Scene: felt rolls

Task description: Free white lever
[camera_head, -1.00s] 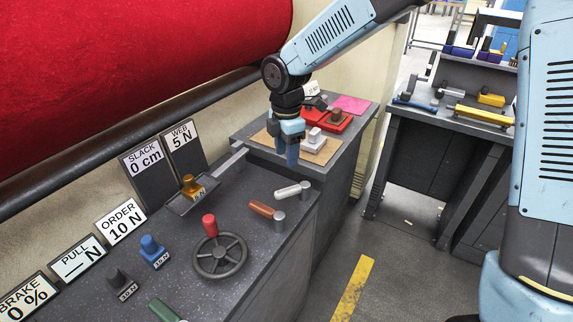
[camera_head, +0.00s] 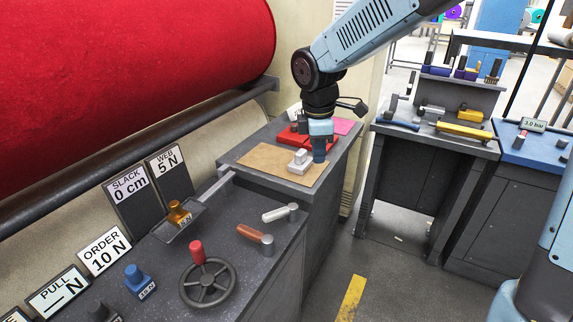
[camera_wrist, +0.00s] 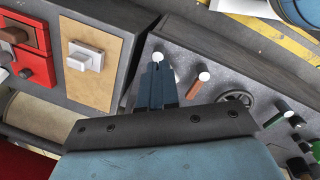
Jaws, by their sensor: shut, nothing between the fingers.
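The white lever (camera_head: 279,214) lies on the dark speckled desk in the head view, joined to a grey round pivot (camera_head: 293,208) near the desk's right edge. My gripper (camera_head: 319,156) is shut and empty, pointing down beyond the lever, apart from it, beside a white switch block. In the wrist view the shut fingers (camera_wrist: 156,72) reach toward a pale round pivot top (camera_wrist: 157,56). The white lever's arm is mostly hidden behind the fingers there.
A brown lever (camera_head: 252,234) lies close to the white one, with a black handwheel (camera_head: 207,284) nearer. The white switch block (camera_head: 300,161) sits on a tan board (camera_head: 262,158); a red unit (camera_head: 296,137) is behind. Open floor lies right of the desk.

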